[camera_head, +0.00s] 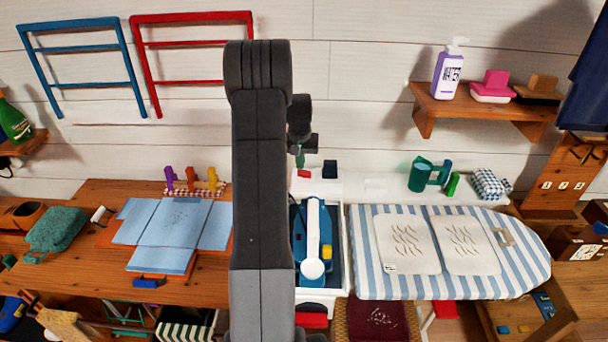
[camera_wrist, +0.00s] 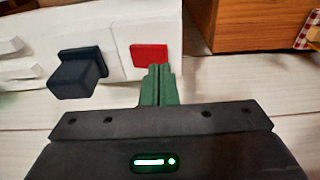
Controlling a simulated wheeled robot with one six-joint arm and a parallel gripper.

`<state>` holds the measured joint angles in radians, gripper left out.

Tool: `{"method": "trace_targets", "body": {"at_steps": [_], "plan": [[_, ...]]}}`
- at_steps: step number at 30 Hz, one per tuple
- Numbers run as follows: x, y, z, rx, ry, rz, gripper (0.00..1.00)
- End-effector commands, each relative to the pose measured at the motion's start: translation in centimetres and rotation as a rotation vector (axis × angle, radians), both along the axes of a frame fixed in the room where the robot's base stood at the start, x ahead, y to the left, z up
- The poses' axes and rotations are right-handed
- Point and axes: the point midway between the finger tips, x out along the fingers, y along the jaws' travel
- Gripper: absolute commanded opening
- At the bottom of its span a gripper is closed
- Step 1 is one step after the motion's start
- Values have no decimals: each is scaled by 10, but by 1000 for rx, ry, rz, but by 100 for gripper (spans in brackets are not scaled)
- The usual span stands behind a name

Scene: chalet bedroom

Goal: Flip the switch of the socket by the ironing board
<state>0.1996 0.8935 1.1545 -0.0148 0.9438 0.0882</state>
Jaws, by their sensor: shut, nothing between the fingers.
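The white socket (camera_head: 318,185) stands against the wall at the back left of the striped ironing board (camera_head: 520,262). It carries a red switch (camera_head: 303,174) and a dark blue plug (camera_head: 330,169). In the wrist view the red switch (camera_wrist: 149,54) lies just beyond my fingertips, and the dark plug (camera_wrist: 78,73) is to its left. My gripper (camera_wrist: 158,68) has green fingers pressed together with nothing between them. In the head view my gripper (camera_head: 300,160) is just above the switch. I cannot tell whether the fingertips touch it.
An iron (camera_head: 313,240) with a blue body sits in a tray left of the ironing board. A green cup (camera_head: 420,176) and a checked cloth (camera_head: 489,184) are on the white ledge. A wooden table (camera_head: 95,288) with folded blue cloth (camera_head: 175,228) is at left.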

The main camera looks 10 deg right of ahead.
Motion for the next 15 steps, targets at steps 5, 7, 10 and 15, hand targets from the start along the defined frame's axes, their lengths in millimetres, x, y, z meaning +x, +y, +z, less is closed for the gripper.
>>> {"method": "trace_targets", "body": {"at_steps": [5, 7, 10, 15], "plan": [[0, 0, -4, 0, 0, 0, 0], [0, 0, -5, 0, 0, 0, 0], [0, 0, -6, 0, 0, 0, 0], [0, 0, -9, 0, 0, 0, 0]]}}
